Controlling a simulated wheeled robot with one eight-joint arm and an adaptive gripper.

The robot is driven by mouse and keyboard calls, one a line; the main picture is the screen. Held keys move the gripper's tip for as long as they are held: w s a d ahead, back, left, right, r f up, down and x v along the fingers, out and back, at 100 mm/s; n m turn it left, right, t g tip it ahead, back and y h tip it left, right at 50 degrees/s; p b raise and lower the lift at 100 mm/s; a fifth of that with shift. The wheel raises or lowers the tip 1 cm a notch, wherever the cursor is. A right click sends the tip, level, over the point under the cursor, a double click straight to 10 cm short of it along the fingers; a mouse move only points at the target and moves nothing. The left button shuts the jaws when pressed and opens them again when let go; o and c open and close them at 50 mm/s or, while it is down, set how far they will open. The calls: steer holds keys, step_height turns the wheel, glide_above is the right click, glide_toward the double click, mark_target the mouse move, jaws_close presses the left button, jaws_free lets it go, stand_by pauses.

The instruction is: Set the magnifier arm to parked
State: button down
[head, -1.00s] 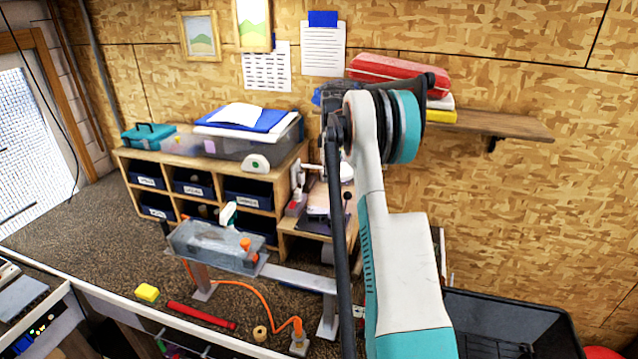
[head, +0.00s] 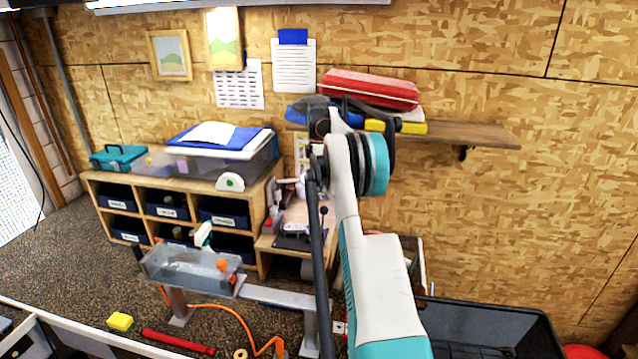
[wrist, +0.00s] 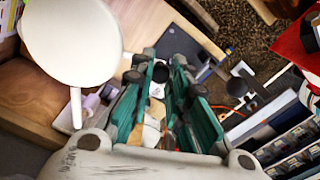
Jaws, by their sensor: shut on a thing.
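My gripper (wrist: 164,66) shows in the wrist view with its teal fingers close together around a dark round knob (wrist: 160,73). In the head view my own arm hides the gripper. A large white disc (wrist: 72,40) with a thin white stem is left of the fingers in the wrist view, apart from them. It looks like the magnifier's head. I cannot tell how the knob joins to it. In the head view a small wooden stand (head: 290,240) with white parts and a black ball-topped lever (head: 323,211) shows left of my arm, partly hidden.
A wall shelf (head: 485,134) holds a red case (head: 368,88) behind my arm. A cubby unit (head: 128,192) with dark bins stands left. A grey clear-sided tray (head: 185,275) stands on a bench in front. A black crate (head: 490,328) is at lower right.

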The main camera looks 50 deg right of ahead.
steer(key=c, duration=1.5)
jaws_free()
steer(key=shift+a, duration=0.15)
steer(key=shift+s+a+m, duration=0.1)
steer(key=shift+a+m, duration=0.2)
steer(key=w+a+m+p, duration=0.3)
steer(key=a+m+p, duration=0.25)
steer(key=a, duration=0.35)
steer(key=w+a+m+p, duration=0.4)
steer(key=a+m, duration=0.3)
steer(key=a, duration=0.3)
step_height(320, 180, up, 13)
steer(key=b, duration=0.3)
steer(key=shift+t+h, duration=0.3)
steer(key=shift+t, duration=0.3)
steer(key=shift+s+a+r+b, duration=0.25)
steer(key=shift+a+r+b, duration=0.35)
steer(key=shift+a, duration=0.4)
steer(key=shift+s+a+r+b, duration=0.25)
steer(key=shift+a+r+b, duration=0.3)
steer(key=shift+a, duration=0.45)
steer(key=shift+s+a+r+b, duration=0.25)
steer(key=shift+a+r+b, duration=0.3)
steer(key=shift+a, duration=0.45)
